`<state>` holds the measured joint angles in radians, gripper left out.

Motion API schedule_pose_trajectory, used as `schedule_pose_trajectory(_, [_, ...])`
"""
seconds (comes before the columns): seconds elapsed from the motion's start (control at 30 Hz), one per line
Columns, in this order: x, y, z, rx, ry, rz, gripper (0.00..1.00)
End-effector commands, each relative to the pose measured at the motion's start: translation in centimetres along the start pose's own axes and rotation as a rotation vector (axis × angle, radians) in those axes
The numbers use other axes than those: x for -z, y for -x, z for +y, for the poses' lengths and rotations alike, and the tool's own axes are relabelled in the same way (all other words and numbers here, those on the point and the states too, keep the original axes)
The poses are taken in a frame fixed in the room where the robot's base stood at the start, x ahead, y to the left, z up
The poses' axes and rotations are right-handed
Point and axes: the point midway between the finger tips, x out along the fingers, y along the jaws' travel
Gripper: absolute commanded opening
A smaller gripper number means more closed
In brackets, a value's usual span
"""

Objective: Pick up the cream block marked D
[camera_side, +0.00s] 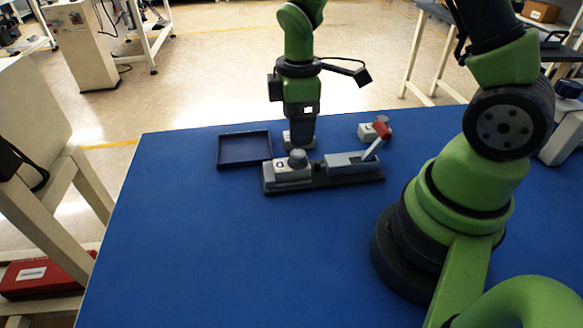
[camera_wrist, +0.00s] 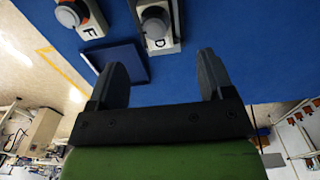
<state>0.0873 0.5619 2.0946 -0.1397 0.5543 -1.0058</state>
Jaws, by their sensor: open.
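My gripper (camera_wrist: 161,80) is open and empty. In the wrist view its two dark fingers are wide apart, with D between their lines but beyond their tips.
A shallow dark blue tray (camera_side: 245,163) lies left of D. Another pale block (camera_side: 368,133) stands behind the lever. The front table is clear.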

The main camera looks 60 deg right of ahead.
Motion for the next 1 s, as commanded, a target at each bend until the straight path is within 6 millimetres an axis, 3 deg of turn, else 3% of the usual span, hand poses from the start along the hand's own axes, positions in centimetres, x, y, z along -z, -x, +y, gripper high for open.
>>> schedule_pose_trajectory(0.2, [-0.1, -3.2, 0.0, 0.009, 0.013, -0.009, 0.74])
schedule_pose_trajectory(0.47, [-0.1, -5.5, 0.1, 0.006, 0.01, -0.006, 0.74])
schedule_pose_trajectory(0.73, [-0.1, -9.2, 0.6, 0.008, 0.01, -0.007, 0.74])
schedule_pose_trajectory(1.0, [-0.1, -10.1, 0.6, 0.004, 0.009, -0.004, 0.74])
